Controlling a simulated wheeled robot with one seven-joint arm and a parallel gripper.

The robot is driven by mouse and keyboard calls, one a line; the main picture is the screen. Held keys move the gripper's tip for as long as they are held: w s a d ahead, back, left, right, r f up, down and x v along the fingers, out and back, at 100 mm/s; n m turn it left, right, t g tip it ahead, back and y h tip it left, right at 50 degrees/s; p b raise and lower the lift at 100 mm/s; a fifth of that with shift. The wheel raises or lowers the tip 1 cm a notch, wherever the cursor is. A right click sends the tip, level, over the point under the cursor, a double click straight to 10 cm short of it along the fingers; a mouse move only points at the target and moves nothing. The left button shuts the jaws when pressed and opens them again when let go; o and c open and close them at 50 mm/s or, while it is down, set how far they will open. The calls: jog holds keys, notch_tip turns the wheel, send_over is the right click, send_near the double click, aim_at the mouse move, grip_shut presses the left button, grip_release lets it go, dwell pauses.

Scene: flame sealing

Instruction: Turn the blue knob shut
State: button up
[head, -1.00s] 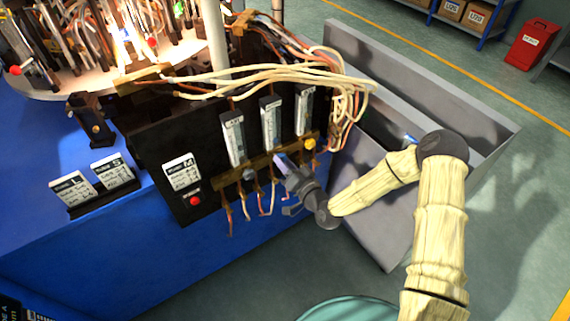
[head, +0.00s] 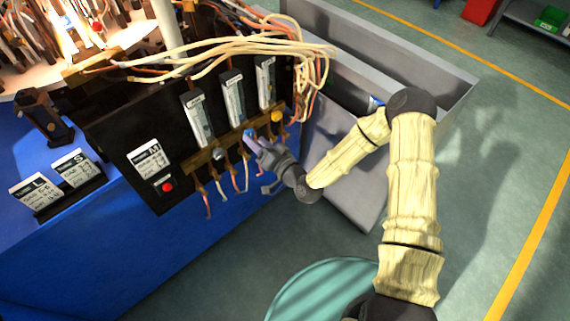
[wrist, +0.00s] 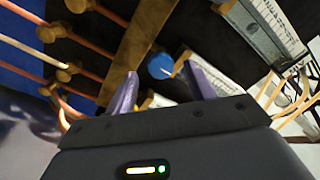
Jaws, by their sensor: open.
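The blue knob (wrist: 161,66) shows in the wrist view, on a brass bar (wrist: 138,50), with a pale line on its face. The two purple fingers of my gripper (wrist: 160,76) stand open with the knob between their tips in the picture. A gap shows on both sides of the knob, and I cannot tell how deep the tips reach. In the head view my gripper (head: 255,142) is at the middle of the brass bar on the black panel (head: 120,150), and it largely hides the blue knob.
A grey knob (head: 218,154) and a yellow knob (head: 277,116) sit on either side along the bar. Upright flow tubes (head: 232,98) stand above, and thin hoses hang below. Pale cables (head: 250,48) arch over the top. A grey bin (head: 440,95) is at the right.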

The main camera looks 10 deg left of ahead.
jog(key=v, duration=1.5)
jog(key=shift+b, duration=0.3)
jog(key=shift+d, duration=0.1)
jog(key=w+d+f+n+g+h, duration=0.1)
jog(key=d+f+n+g+h, duration=0.25)
jog(key=d+g+h, duration=0.35)
jog(key=s+d+r+m+h, duration=0.2)
jog(key=d+r+h, duration=0.4)
jog(key=d+r, duration=0.3)
jog(key=s+d+r+m+g+p, duration=0.1)
jog(key=s+d+r+m+g, duration=0.15)
jog(key=s+r, duration=0.45)
notch_tip(320, 180, up, 18)
jog(key=p, duration=1.8)
jog(key=shift+w+h, duration=0.25)
jog(key=shift+h, duration=0.15)
